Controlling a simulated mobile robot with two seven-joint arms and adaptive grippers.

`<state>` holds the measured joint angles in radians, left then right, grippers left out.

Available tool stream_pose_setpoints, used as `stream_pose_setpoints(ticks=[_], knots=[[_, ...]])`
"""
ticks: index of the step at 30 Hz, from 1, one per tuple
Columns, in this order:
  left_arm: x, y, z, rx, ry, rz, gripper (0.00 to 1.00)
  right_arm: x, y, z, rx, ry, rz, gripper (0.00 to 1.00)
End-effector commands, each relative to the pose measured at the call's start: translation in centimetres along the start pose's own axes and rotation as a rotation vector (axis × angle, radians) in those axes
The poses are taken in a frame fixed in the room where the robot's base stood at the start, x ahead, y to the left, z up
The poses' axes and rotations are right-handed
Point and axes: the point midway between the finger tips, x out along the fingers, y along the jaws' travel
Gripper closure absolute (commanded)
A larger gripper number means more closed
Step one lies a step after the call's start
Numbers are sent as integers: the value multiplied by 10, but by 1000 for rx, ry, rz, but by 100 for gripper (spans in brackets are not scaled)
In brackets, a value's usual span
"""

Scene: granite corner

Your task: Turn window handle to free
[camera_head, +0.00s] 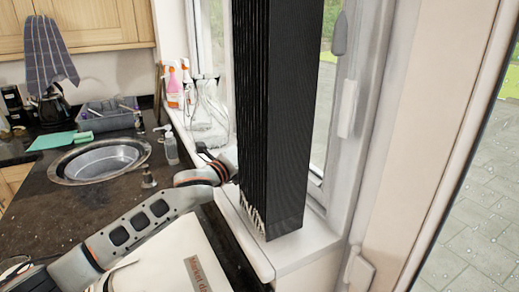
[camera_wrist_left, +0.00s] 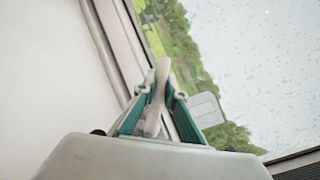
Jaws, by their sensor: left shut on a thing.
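A pale grey window handle (camera_wrist_left: 162,72) stands between the fingers of my left gripper (camera_wrist_left: 157,98) in the left wrist view. The teal-padded fingers are closed on it from both sides, and its tip sticks out beyond them. The pale window frame runs diagonally behind it, beside wet glass. In the head view my left arm reaches in from the left, and its gripper is hidden behind the tall black pleated blind (camera_head: 272,110). I cannot tell the handle's exact turn relative to the frame. My right gripper is in neither view.
The blind stands on the white sill (camera_head: 300,247). Another grey handle (camera_head: 341,34) and a white fitting (camera_head: 348,108) are on the frame to its right.

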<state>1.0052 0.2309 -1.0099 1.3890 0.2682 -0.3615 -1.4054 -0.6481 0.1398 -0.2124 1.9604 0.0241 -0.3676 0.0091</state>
Motion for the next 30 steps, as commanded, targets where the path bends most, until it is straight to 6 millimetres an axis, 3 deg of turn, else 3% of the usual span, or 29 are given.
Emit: stream_pose_setpoints(ticks=[12, 13, 15, 26, 30], knots=[[0, 0, -1, 10, -2, -2, 100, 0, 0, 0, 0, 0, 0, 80], [0, 0, 0, 9, -2, -2, 87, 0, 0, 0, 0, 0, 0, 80], [0, 0, -1, 9, -2, -2, 72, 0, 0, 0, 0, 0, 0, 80], [-1, 0, 0, 9, -2, -3, 72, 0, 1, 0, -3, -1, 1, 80], [-11, 1, 0, 10, -3, -2, 72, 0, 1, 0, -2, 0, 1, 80]])
